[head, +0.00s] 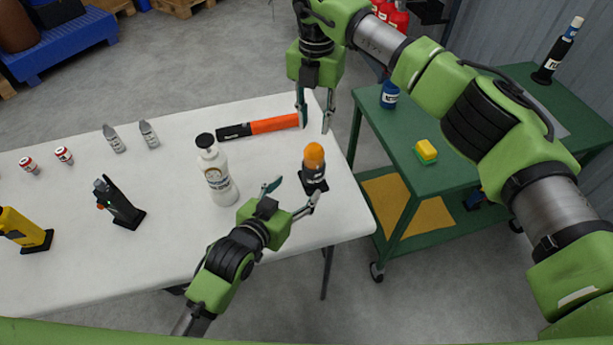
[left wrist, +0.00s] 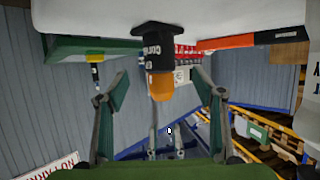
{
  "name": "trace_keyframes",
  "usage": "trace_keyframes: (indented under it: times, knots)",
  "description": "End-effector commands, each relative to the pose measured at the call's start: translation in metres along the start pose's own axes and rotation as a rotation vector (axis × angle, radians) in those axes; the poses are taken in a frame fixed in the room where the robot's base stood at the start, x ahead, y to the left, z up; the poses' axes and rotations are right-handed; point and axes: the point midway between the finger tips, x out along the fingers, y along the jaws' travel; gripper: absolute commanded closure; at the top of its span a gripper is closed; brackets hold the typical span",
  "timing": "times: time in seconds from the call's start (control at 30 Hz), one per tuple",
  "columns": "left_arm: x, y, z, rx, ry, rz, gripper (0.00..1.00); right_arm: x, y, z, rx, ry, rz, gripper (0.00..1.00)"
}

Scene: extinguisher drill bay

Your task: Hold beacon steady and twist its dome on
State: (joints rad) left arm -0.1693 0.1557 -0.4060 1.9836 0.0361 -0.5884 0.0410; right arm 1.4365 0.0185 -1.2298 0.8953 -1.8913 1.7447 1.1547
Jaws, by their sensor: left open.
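The beacon has a black body (head: 313,178) on a dark square base and stands upright near the table's right end. Its orange dome (head: 314,154) sits on top of the body; I cannot tell whether it is tightened. In the left wrist view, which is upside down, the dome (left wrist: 160,87) and lettered body (left wrist: 157,52) show between my finger lines. My left gripper (head: 293,191) is open and empty, just in front of the beacon, apart from it. My right gripper (head: 315,119) is open and empty, pointing down behind and above the dome.
A white bottle (head: 218,177) stands left of the beacon. An orange and black flashlight (head: 272,125) lies behind it, close to my right fingers. Further left on the white table (head: 165,215) is a black device (head: 120,204). A green cart (head: 400,135) stands to the right.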

Motion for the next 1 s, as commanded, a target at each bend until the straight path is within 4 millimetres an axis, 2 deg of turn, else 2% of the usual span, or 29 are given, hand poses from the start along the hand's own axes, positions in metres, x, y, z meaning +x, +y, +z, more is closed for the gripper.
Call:
trace_keyframes:
  times: [0.3,0.5,0.7,1.0]
  knots:
    - [0.065,0.001,-0.001,-0.002,0.001,0.002,0.38,0.0,0.0,0.0,0.0,0.0,0.0,0.72]
    - [0.094,0.001,0.0,-0.003,0.001,0.002,0.38,0.0,0.0,0.0,0.0,0.0,0.0,0.72]
    - [0.107,0.001,0.0,-0.003,0.001,0.002,0.38,0.0,0.0,0.0,0.0,0.0,0.0,0.72]
    - [0.11,0.001,0.0,-0.003,0.001,0.002,0.38,0.0,0.0,0.0,0.0,0.0,0.0,0.72]
